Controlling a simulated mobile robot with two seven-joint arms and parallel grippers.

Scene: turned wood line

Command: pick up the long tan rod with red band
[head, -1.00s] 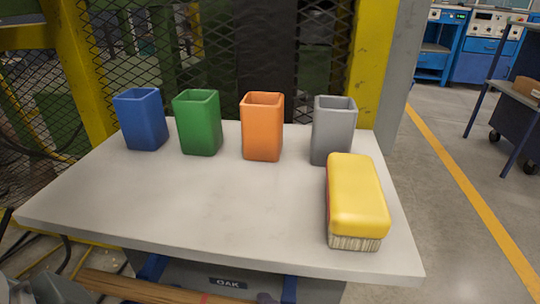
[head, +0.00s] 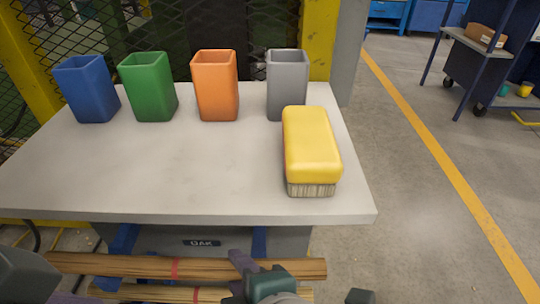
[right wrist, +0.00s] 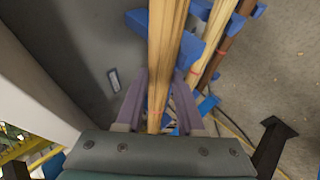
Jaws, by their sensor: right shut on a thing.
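The long tan rod with red band (head: 120,264) lies level in front of the table's near edge in the head view, its red band left of my right gripper (head: 243,264). The right gripper's purple fingers are shut on the rod. In the right wrist view the rod (right wrist: 165,45) runs between both fingers (right wrist: 160,100). Part of the rod is hidden by the gripper in the head view. My left gripper (head: 65,298) shows only partly at the lower left corner, and its opening cannot be made out.
Another tan rod (head: 130,294) with a red band lies just nearer. A brown rod (right wrist: 236,30) and blue supports (right wrist: 140,20) show in the wrist view. The table (head: 150,190) holds blue, green, orange and grey cups and a yellow brush (head: 312,145).

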